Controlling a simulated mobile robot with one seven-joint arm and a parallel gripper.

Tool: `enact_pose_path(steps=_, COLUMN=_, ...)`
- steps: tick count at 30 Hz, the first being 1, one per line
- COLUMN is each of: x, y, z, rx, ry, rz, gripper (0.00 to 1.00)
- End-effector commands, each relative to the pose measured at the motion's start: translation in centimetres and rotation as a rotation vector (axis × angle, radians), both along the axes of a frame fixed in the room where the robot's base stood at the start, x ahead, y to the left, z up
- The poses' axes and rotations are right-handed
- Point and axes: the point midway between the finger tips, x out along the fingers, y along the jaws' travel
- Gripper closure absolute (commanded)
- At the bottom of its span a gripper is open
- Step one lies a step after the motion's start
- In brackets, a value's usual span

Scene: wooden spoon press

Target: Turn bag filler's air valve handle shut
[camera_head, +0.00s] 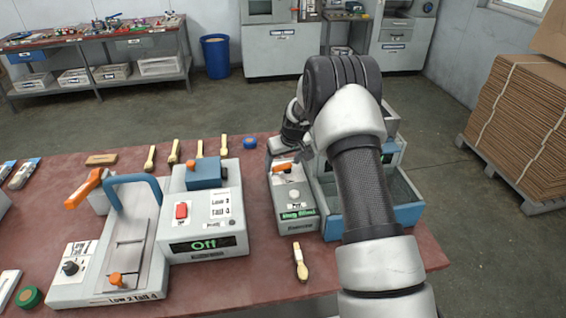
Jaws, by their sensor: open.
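A grey-white machine with a small green display (298,213) stands right of the table's middle; its small lettering is hard to read, but it looks like the bag filler. An orange handle (281,168) lies across its upper rear part, which I take as the air valve handle. A pale round knob (294,194) sits in front of it. My gripper (286,157) reaches down from behind and is open just above and behind the orange handle. The fingertips are small and partly hidden by my wrist, so I cannot tell whether they touch the handle.
A blue-trimmed bin (407,214) stands to the right, partly behind my arm. Several wooden-handled tools lie along the rear of the red table (262,290).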

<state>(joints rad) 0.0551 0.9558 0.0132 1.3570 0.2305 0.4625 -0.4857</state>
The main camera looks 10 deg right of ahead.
Motion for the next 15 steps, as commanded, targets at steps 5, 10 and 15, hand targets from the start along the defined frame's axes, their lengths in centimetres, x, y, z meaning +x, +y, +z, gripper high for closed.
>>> enact_pose_path(steps=5, x=0.15, y=0.04, z=-0.37, rx=0.0, ry=0.0, rz=0.0, gripper=0.23)
enact_pose_path(steps=10, x=0.14, y=0.03, z=-0.34, rx=0.0, ry=0.0, rz=0.0, gripper=0.25)
enact_pose_path(steps=15, x=0.12, y=0.03, z=-0.34, rx=0.0, ry=0.0, rz=0.0, gripper=0.54)
